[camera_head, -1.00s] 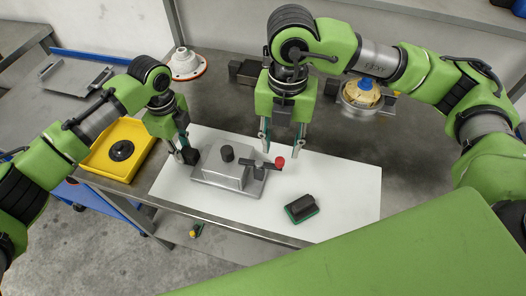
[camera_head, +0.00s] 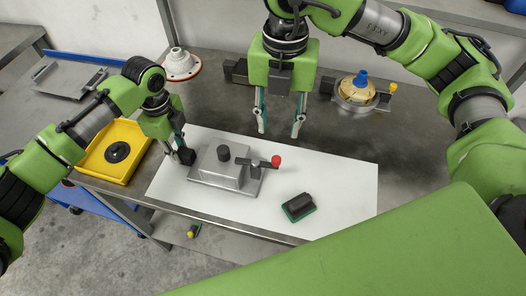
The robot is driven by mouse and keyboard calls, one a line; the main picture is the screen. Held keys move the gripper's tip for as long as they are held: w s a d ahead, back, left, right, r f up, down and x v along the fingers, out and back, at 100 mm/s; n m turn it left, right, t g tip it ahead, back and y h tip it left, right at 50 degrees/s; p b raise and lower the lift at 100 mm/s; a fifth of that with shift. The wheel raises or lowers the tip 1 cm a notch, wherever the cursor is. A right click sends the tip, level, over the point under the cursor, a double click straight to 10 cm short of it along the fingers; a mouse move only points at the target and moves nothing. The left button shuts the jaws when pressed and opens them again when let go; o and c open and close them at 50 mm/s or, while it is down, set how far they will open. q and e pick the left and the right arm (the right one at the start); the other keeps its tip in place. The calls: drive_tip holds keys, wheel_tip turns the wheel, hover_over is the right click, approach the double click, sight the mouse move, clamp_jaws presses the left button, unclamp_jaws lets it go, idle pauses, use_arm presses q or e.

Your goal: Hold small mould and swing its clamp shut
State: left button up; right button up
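The small mould (camera_head: 222,176) is a grey metal block with a black knob on top, lying on the white board. Its clamp (camera_head: 255,162) is a dark bar with a red ball end that points right, past the mould's right side. My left gripper (camera_head: 181,155) is at the mould's left end, at a black block there. Its fingers are partly hidden, and I cannot tell whether they are closed on that block. My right gripper (camera_head: 279,133) is open and empty, with its fingers pointing down above the board's back edge, behind and right of the red ball.
A black-and-green brush-like block (camera_head: 299,207) lies on the white board (camera_head: 345,190) right of the mould. A yellow tray (camera_head: 99,164) with a black disc is at left. A white flanged part (camera_head: 181,66) and a round fixture with a blue knob (camera_head: 358,92) stand behind.

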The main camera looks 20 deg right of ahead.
use_arm(q)
drive_tip(key=o, duration=0.5)
drive_tip(key=shift+r, duration=0.1)
